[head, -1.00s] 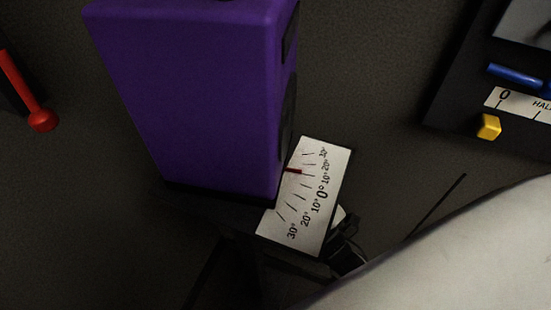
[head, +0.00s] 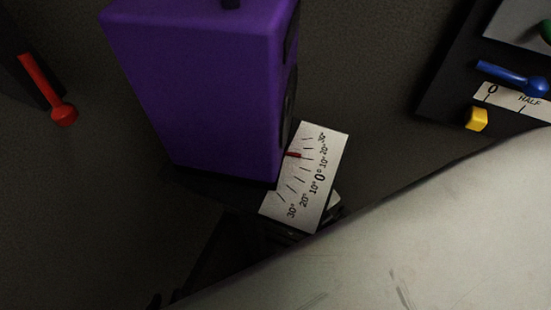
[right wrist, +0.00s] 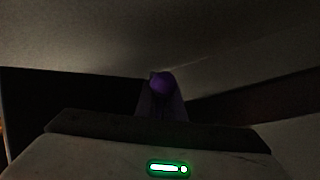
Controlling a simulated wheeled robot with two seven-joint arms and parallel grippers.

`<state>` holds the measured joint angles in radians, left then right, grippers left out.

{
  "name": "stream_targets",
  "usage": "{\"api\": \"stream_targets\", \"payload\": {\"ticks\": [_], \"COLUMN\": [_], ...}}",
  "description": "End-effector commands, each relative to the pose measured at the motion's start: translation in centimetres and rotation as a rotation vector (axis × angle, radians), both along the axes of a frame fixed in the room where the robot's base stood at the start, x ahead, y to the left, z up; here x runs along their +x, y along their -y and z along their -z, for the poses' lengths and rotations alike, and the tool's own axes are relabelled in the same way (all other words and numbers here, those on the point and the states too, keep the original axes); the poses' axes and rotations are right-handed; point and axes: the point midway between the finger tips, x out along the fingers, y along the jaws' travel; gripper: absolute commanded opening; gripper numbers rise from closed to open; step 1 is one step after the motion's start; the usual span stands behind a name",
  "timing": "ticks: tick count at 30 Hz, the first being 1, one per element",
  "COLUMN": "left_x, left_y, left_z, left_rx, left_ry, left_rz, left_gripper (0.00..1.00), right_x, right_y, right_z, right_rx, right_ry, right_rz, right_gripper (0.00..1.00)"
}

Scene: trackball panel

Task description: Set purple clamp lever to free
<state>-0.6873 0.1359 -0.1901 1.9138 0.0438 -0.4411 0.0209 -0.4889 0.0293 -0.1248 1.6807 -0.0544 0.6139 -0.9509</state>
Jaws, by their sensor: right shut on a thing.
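The purple clamp lever (right wrist: 162,84) shows in the right wrist view as a round purple knob with a purple shaft below it. My right gripper (right wrist: 160,106) is shut on it; the fingers are dark and hard to make out. In the head view I see no purple lever that I can be sure of.
A tall purple box (head: 205,90) stands in the middle, beside a white angle scale (head: 308,185) with a red pointer. A red lever (head: 62,112) is at the left. A blue lever (head: 512,76) and yellow knob (head: 476,119) are at the right. My pale arm fills the lower right.

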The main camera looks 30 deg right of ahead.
Motion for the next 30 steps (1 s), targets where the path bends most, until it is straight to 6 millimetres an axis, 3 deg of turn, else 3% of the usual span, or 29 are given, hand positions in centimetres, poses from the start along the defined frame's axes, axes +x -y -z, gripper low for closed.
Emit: {"api": "stream_targets", "payload": {"ticks": [1,4,16,30], "left_x": [0.0,0.0,0.0,0.2], "left_y": [0.0,0.1,0.2,0.4], "left_z": [0.0,0.0,0.0,0.7], "left_rx": [-0.001,-0.001,-0.002,-0.002], "left_ry": [0.000,0.000,0.001,0.004], "left_rz": [0.001,0.002,0.003,0.007], "left_gripper": [0.29,0.29,0.29,0.29], "right_x": [0.0,0.0,-0.7,-8.7], "right_y": [0.0,0.0,0.1,1.3], "right_z": [0.1,0.1,0.3,2.3], "right_rx": [0.000,-0.001,-0.002,0.000], "right_ry": [-0.001,-0.001,-0.003,-0.004], "right_rz": [-0.001,0.000,-0.001,0.001], "right_gripper": [0.10,0.27,0.28,0.28]}}
